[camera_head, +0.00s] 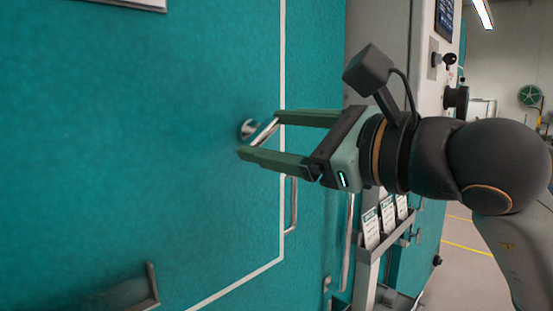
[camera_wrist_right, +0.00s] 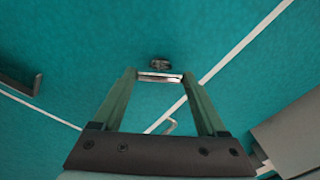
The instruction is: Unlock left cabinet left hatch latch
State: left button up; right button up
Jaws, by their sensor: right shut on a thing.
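The teal cabinet front (camera_head: 150,100) fills the left of the head view, with a white line outlining a hatch. A silver latch handle (camera_head: 263,131) stands out from it on a round mount. My right gripper (camera_head: 259,134) reaches in from the right, and its green fingers are shut on the latch handle. In the right wrist view the handle (camera_wrist_right: 160,77) spans between the two fingertips, with its dark mount just beyond. The handle looks slanted in the head view. My left gripper is not in view.
A dark bracket-like handle (camera_head: 151,287) projects at the lower left. A thin silver handle (camera_head: 293,205) sits below my gripper, beside the white line. A rack with white cards (camera_head: 371,229) stands to the right. Open floor (camera_head: 462,246) lies at the far right.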

jog(key=shift+f+n+b, duration=0.15)
jog(key=shift+n+b, duration=0.45)
jog(key=shift+n, duration=0.4)
jog(key=shift+n+b, duration=0.55)
jog(key=shift+n, duration=0.85)
jog(key=n+b, duration=0.1)
jog(key=n, duration=0.1)
jog(key=shift+n, duration=0.3)
jog(key=shift+n+b, duration=0.55)
jog(key=shift+n, duration=0.55)
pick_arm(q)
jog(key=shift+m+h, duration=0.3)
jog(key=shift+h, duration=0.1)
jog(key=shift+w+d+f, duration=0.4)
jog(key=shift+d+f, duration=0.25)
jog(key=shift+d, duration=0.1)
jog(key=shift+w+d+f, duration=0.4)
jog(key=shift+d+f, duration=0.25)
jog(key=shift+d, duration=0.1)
pick_arm(e)
jog(key=shift+n, duration=0.9)
jog(key=o, duration=1.3)
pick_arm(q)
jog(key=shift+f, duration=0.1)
